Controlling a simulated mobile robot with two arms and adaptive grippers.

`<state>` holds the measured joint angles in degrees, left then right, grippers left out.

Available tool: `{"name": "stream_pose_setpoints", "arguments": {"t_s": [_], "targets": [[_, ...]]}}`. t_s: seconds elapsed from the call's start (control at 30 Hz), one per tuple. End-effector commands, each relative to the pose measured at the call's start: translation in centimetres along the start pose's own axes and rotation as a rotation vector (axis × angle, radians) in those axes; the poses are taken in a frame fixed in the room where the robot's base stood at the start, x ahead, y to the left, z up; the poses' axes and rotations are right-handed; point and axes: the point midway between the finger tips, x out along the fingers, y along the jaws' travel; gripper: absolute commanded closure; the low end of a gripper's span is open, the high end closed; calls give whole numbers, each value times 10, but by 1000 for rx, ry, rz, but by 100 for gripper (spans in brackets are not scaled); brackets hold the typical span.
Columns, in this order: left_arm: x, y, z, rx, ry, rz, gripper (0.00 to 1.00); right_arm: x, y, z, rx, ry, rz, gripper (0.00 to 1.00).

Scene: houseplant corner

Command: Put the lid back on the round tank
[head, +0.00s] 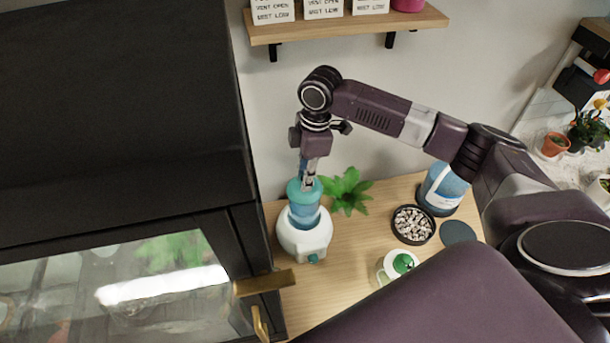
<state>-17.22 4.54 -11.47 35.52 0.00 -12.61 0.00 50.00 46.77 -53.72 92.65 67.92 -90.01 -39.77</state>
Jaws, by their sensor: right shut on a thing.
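The round tank (304,215) is a translucent blue cylinder set in a rounded white base (303,242) with a small teal knob on its front. It stands on the wooden table beside the dark cabinet. The teal lid (296,193) is at the top of the tank and looks roughly in line with it; I cannot tell whether it is fully seated. My right gripper (309,183) points down from above and is shut on the lid, hiding part of it. My left gripper is not in view.
A green plant (346,191) stands close right of the tank. Further right are a pebble dish (412,225), a blue-and-white container (443,188), a dark disc (457,232) and a green-topped white container (399,264). A black glass-fronted cabinet (120,190) fills the left; a shelf (345,26) hangs above.

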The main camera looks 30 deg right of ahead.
Motion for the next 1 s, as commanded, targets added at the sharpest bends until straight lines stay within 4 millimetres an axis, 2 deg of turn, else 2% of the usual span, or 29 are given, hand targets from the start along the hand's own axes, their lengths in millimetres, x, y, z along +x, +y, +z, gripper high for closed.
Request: {"name": "stream_pose_setpoints", "arguments": {"t_s": [0.83, 0.87, 1.0], "targets": [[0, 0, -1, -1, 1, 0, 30, 1, 0, 0, 0, 1, 1, 100], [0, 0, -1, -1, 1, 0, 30, 1, 0, 0, 0, 1, 1, 77], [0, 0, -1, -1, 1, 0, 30, 1, 0, 0, 0, 0, 1, 62]]}}
